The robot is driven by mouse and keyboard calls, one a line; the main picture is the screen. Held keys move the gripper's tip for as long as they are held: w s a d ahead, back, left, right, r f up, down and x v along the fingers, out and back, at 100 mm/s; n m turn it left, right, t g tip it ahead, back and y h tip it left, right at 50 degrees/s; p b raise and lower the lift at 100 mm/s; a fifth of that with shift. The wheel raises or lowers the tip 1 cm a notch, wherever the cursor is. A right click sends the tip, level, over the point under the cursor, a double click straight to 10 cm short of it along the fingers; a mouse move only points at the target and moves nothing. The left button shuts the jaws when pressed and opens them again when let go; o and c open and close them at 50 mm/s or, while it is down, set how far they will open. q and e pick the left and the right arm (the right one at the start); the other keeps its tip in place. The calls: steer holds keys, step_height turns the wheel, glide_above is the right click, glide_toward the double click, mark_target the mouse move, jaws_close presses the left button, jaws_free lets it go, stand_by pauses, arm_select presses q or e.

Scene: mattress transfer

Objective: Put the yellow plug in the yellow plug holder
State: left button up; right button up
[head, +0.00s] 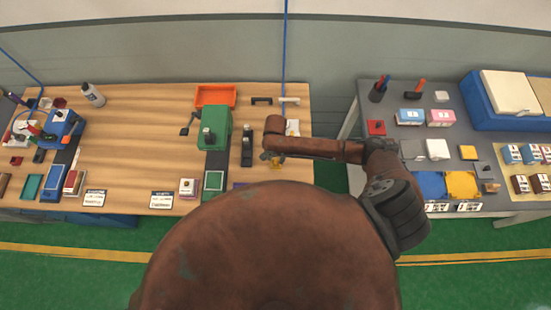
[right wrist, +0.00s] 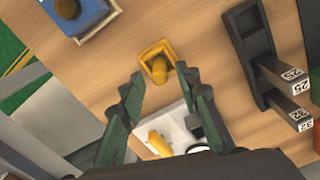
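My right gripper shows in the head view (head: 271,155) over the right end of the wooden table, and in the right wrist view (right wrist: 163,86) with its two dark green fingers spread apart and nothing held between them. Just beyond the fingertips is the small square yellow plug holder (right wrist: 145,53). A rounded yellow plug (right wrist: 158,71) shows within its frame; I cannot tell how deep it sits. The holder area also shows as a small yellow patch in the head view (head: 276,164). Another yellow piece (right wrist: 160,143) lies on a white plate between the fingers' bases. My left gripper is out of view.
A black holder with numbered bars (right wrist: 262,65) stands to the right in the wrist view, and a blue block (right wrist: 88,12) at upper left. A green machine (head: 214,128) and orange tray (head: 215,95) stand on the wooden table. A grey table (head: 350,120) is across a gap.

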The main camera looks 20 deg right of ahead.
mark_target(275, 159)
step_height(275, 159, up, 11)
stand_by(0.3)
steer(key=shift+a, duration=0.1)
